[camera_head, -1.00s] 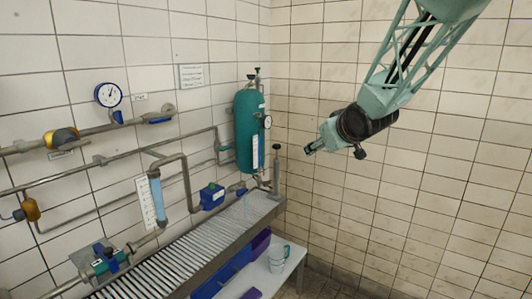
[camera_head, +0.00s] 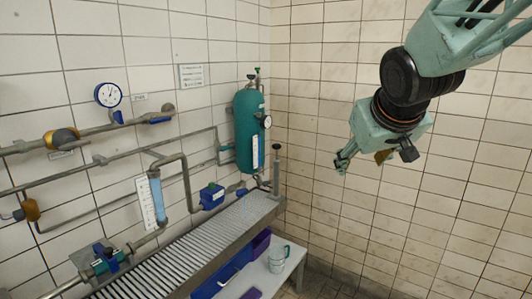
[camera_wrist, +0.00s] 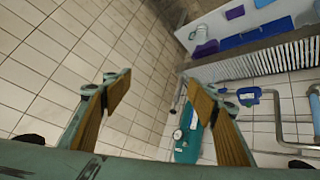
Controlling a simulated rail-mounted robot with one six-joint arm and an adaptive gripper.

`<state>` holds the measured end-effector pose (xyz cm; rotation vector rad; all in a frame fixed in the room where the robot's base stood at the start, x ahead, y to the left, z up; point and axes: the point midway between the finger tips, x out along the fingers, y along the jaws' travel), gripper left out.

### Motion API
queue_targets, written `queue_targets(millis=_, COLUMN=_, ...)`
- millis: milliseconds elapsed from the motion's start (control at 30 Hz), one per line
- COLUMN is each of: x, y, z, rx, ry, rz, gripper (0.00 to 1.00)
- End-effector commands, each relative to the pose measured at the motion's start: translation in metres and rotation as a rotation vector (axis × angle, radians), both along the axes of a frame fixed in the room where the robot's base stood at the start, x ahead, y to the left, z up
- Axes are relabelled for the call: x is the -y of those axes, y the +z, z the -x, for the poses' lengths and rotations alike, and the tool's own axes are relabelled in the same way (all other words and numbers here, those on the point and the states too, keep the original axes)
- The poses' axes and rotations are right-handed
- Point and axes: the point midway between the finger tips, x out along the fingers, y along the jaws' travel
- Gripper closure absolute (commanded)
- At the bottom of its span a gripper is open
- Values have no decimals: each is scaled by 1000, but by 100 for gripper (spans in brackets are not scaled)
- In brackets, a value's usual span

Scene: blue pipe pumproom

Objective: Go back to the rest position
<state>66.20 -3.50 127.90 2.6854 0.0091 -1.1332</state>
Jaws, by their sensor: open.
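My gripper (camera_head: 342,162) is at the right of the head view, in front of the tiled corner wall (camera_head: 330,90). It hangs at the end of my arm, pointing down and to the left, clear of the pipes. In the wrist view my gripper (camera_wrist: 165,90) shows two spread fingers with tan inner pads and nothing between them.
The teal tank (camera_head: 248,130) stands in the corner, left of my gripper. Pipes, a gauge (camera_head: 108,95) and a slatted grate (camera_head: 170,268) line the left wall. A cup (camera_head: 279,258) stands on the low white shelf. Open air surrounds my gripper.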

Motion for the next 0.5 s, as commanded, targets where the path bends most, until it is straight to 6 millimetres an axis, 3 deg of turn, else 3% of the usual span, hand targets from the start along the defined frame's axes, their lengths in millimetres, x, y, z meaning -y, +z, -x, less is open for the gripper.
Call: queue_targets(millis=500, x=2, y=-6, z=137, rx=-142, ry=-81, rz=-46, gripper=47)
